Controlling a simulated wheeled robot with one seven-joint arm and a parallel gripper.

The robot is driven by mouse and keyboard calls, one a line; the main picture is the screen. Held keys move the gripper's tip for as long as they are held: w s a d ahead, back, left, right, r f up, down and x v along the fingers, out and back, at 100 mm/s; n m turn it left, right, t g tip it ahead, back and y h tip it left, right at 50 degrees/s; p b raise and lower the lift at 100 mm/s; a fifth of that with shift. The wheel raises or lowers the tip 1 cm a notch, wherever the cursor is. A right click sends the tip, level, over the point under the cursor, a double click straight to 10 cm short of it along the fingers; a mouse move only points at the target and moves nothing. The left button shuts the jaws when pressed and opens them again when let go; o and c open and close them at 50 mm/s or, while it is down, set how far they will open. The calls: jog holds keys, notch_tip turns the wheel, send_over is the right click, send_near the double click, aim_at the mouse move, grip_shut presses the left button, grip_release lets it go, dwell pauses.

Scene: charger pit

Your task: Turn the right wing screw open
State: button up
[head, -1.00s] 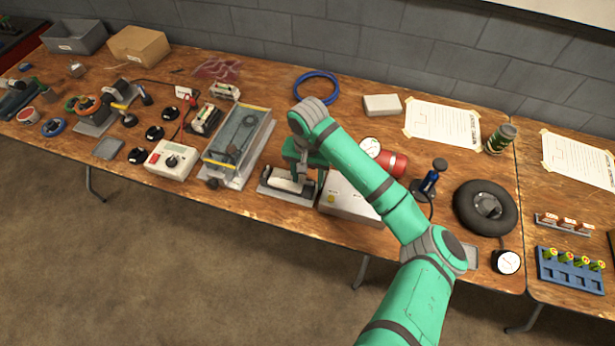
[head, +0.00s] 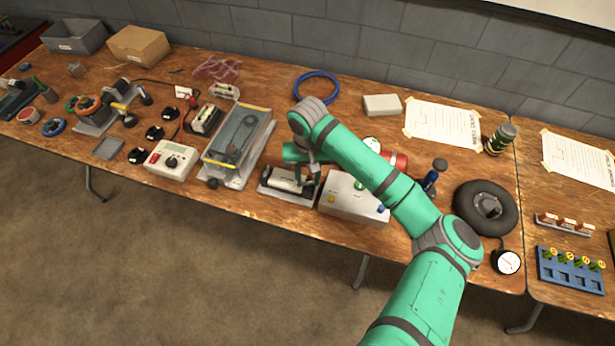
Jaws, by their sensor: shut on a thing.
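A grey base plate (head: 283,195) carries a pale cylinder (head: 283,181) with dark ends, lying roughly left to right near the front edge of the bench. My gripper (head: 307,184) reaches down from above to the right end of this holder. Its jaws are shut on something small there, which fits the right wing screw. The screw itself is hidden by the fingers and too small to make out, so its turn angle cannot be told. The left wing screw cannot be made out clearly either.
A grey box (head: 345,207) with coloured buttons stands close on the right. A clear-lidded tray (head: 237,143) is close on the left. A red canister (head: 397,161) and a dial sit behind my forearm. The bench's front edge is just below the holder.

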aim_at(308, 181)
jog(key=n, duration=0.7)
jog(key=shift+w+r, duration=0.1)
jog(key=n, duration=0.6)
jog(key=shift+n, duration=0.4)
jog(key=o, duration=1)
jog(key=shift+o, duration=0.2)
notch_tip(308, 181, up, 11)
dwell(0.3)
